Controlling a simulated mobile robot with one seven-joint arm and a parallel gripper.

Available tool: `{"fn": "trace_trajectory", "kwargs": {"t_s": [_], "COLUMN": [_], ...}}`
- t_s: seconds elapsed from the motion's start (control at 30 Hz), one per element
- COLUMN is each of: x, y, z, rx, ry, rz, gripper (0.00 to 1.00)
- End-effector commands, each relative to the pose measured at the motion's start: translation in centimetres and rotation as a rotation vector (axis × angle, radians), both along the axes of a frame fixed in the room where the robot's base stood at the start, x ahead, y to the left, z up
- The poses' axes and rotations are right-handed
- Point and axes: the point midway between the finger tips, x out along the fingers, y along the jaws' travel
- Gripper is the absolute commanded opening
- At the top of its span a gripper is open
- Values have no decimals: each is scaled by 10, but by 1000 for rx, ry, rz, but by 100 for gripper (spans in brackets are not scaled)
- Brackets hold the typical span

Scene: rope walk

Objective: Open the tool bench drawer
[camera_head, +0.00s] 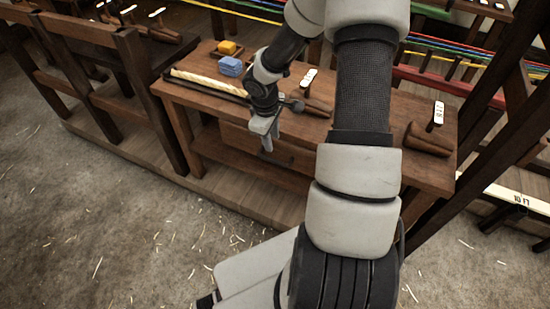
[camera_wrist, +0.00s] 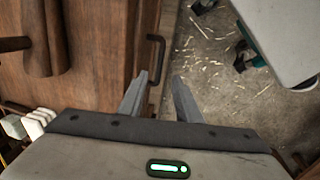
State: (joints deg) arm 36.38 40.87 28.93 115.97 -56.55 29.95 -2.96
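The wooden tool bench (camera_head: 385,112) stands across the middle of the head view. Its drawer front (camera_head: 238,143) lies below the top and looks flush with the bench, so the drawer appears closed. My gripper (camera_head: 266,146) is in front of the drawer and hides part of it. In the wrist view my gripper (camera_wrist: 161,78) is open, with two grey fingers apart and nothing clearly held. The dark bar handle (camera_wrist: 161,45) stands out from the drawer front just beyond the fingertips, roughly in line with the gap. I cannot tell whether the fingers touch it.
A dark wooden frame (camera_head: 140,85) stands left. The straw-strewn floor (camera_head: 110,235) in front is open.

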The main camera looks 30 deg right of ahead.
Motion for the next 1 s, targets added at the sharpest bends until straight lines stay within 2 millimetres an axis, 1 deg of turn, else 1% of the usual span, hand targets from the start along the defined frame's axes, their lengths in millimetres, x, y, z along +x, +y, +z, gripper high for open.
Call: {"fn": "trace_trajectory", "kwargs": {"t_s": [0.03,0.2,0.4,0.5,0.6,0.7,1.0], "x": [1,5,10,11,13,14,14], "y": [-1,-6,-13,-15,-16,-17,-18], "z": [-16,-53,-92,-105,-115,-120,-121], "rx": [2,2,0,-1,-1,-1,-2], "ry": [4,3,3,2,1,1,0], "rz": [2,2,1,2,2,2,1], "gripper": [31,31,31,31,31,31,31]}}
